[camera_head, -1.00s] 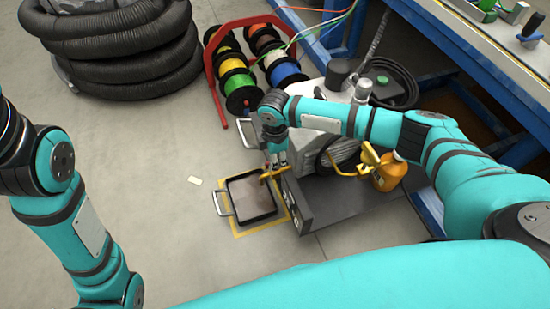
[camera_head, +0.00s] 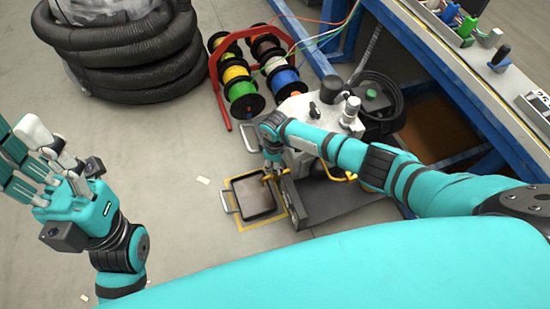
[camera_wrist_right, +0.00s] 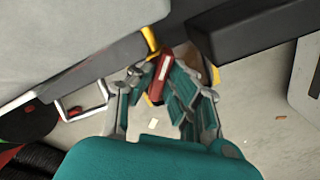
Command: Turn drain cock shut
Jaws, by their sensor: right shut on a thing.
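The drain cock has a red handle (camera_wrist_right: 163,67) next to a yellow fitting (camera_wrist_right: 150,38), low on the grey and dark machine (camera_head: 303,107). In the right wrist view, the fingers of my right gripper (camera_wrist_right: 165,90) close around the red handle. In the head view, my right gripper (camera_head: 271,170) is at the yellow pipe, above the edge of a black drip pan (camera_head: 232,187); the handle is too small to make out there. My left gripper (camera_head: 50,160) is raised at the left, its fingers extended and empty, far from the machine.
A yellow outline (camera_head: 262,226) on the floor frames the pan. A coiled black hose (camera_head: 120,60) and a red rack with cable spools (camera_head: 240,85) stand behind. A blue-framed workbench (camera_head: 415,50) runs along the right.

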